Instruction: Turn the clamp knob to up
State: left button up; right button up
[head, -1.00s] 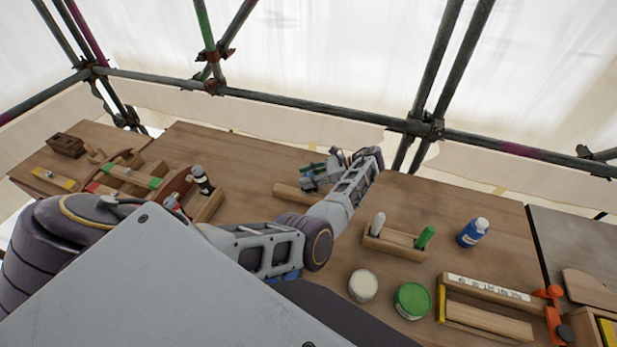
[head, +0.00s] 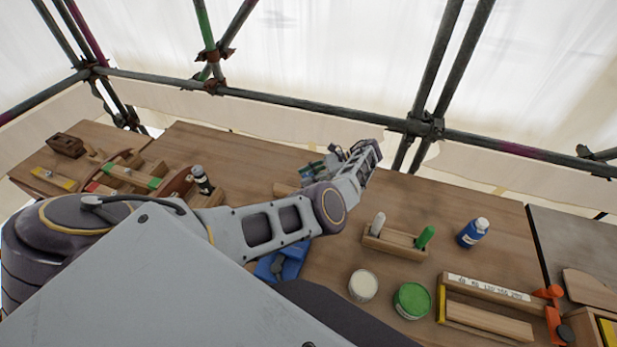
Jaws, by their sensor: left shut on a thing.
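My left arm reaches from the left across the bench. My left gripper (head: 322,168) is at the far middle of the bench, shut on a small grey-green piece. The piece is too small and too covered to make out well, and I cannot tell whether it is the clamp knob. An orange clamp (head: 556,322) with a dark round knob (head: 567,333) is at the right. A blue fixture (head: 290,262) with a grey knob-like part shows partly below my forearm. My right gripper is out of view.
A wooden holder (head: 392,243) with a white and a green peg, a blue bottle (head: 473,232), a white tin (head: 363,285) and a green tin (head: 412,300) stand right of my arm. Wooden trays (head: 128,175) are at left. Scaffold poles (head: 300,101) run behind the bench.

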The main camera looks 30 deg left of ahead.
pick_arm(q)
jog(key=shift+n+g+h, duration=0.3)
jog(key=shift+n+h, duration=0.1)
dwell(0.5)
jog(key=o, duration=1.1)
jog(key=shift+s+a, duration=0.1)
jog(key=shift+c, duration=0.2)
